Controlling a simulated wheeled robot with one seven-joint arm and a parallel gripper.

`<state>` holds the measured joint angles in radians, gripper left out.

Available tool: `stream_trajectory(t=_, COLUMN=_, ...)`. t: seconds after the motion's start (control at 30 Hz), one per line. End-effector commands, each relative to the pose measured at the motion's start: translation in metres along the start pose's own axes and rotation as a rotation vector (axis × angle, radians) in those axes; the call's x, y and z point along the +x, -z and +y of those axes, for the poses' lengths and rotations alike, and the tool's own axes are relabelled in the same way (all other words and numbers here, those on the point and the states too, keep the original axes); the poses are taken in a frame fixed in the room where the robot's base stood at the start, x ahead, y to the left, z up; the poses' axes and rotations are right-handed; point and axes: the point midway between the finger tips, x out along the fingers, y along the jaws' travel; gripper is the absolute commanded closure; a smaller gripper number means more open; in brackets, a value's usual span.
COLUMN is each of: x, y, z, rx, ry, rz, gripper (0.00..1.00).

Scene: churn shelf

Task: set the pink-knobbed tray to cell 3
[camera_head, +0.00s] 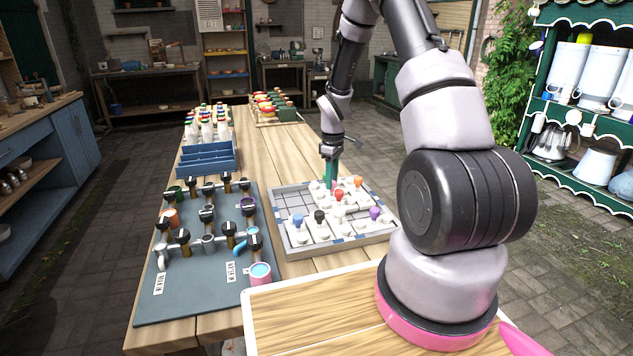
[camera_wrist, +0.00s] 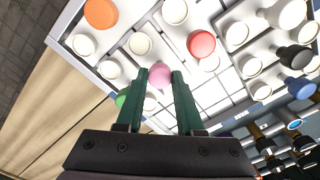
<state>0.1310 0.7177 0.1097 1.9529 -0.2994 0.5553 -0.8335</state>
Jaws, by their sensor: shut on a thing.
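My gripper (camera_wrist: 160,75) has dark green fingers, closed on the pink knob (camera_wrist: 160,76) of the pink-knobbed tray. In the head view my gripper (camera_head: 331,174) reaches down over the back part of the grey framed board (camera_head: 392,232). The tray's body is mostly hidden behind the fingers, and I cannot tell whether it is lifted. In the wrist view a green knob (camera_wrist: 122,97) is close beside the left finger. A red knob (camera_wrist: 201,44) is to the right and an orange knob (camera_wrist: 101,13) at the upper left. I cannot read which cell is cell 3.
Blue (camera_head: 298,219), black (camera_head: 319,215) and purple (camera_head: 375,213) knobs stand along the board's front. Bare grid cells (camera_head: 290,202) show at its left. A dark mat (camera_head: 180,290) with several black-topped tools lies left, with a blue rack (camera_head: 208,160) behind it.

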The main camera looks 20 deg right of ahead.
Motion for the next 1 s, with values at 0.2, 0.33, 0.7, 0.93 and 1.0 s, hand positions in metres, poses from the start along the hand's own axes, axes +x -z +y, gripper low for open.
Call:
stream_trajectory(t=0.2, x=-0.001, y=0.0, z=0.002, rx=-0.002, ry=-0.001, rz=0.002, gripper=1.0)
stream_trajectory(t=0.33, x=-0.001, y=0.0, z=0.002, rx=-0.002, ry=-0.001, rz=0.002, gripper=0.52)
stream_trajectory(t=0.7, x=-0.001, y=-0.001, z=0.001, rx=-0.002, ry=-0.001, rz=0.001, gripper=0.33)
stream_trajectory(t=0.93, x=-0.029, y=0.0, z=0.002, rx=-0.002, ry=-0.004, rz=0.004, gripper=0.33)
stream_trajectory(t=1.0, x=-0.044, y=0.0, z=0.002, rx=-0.001, ry=-0.004, rz=0.004, gripper=0.33)
